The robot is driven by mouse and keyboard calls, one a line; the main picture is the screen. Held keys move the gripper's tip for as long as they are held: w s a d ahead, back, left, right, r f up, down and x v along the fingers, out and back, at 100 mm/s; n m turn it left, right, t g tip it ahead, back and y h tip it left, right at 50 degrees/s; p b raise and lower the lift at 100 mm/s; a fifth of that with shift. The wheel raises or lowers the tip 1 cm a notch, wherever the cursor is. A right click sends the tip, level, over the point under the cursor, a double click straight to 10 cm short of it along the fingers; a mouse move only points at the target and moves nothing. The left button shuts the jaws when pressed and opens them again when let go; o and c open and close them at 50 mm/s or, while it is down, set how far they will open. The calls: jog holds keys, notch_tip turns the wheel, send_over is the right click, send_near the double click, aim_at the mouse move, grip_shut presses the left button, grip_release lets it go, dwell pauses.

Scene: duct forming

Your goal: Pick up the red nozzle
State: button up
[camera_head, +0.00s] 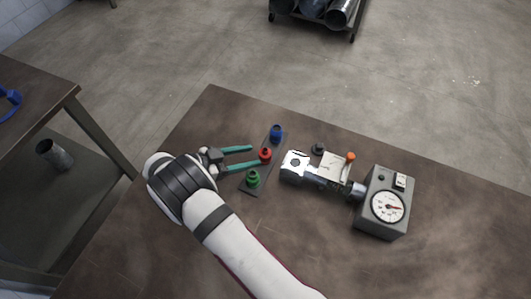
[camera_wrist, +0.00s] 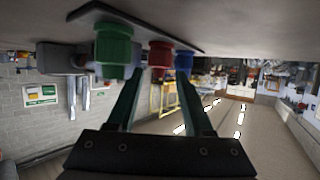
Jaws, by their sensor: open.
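The red nozzle (camera_head: 265,155) stands in the middle of a dark strip-shaped holder (camera_head: 247,190), between a blue nozzle (camera_head: 276,132) and a green nozzle (camera_head: 253,178). My gripper (camera_head: 256,156) is open, its two teal fingers reaching right, with the tips at the red nozzle. Whether they touch it I cannot tell. The wrist view is upside down. There the red nozzle (camera_wrist: 159,54) shows between and just beyond the fingertips of my gripper (camera_wrist: 158,76), with the green nozzle (camera_wrist: 113,50) to the left and the blue nozzle (camera_wrist: 184,64) to the right.
To the right of the holder stand a metal fixture (camera_head: 330,170) with an orange knob and a grey gauge box (camera_head: 384,204). A small dark knob-like piece (camera_head: 318,148) is behind the fixture. The table's front right is clear. A second table (camera_head: 40,95) stands at the left.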

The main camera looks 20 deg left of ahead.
aim_at(261, 153)
jog(key=x, duration=0.4)
jog(key=shift+w+d, duration=0.15)
jog(key=shift+d, duration=0.05)
grip_shut()
jog(key=shift+r, duration=0.15)
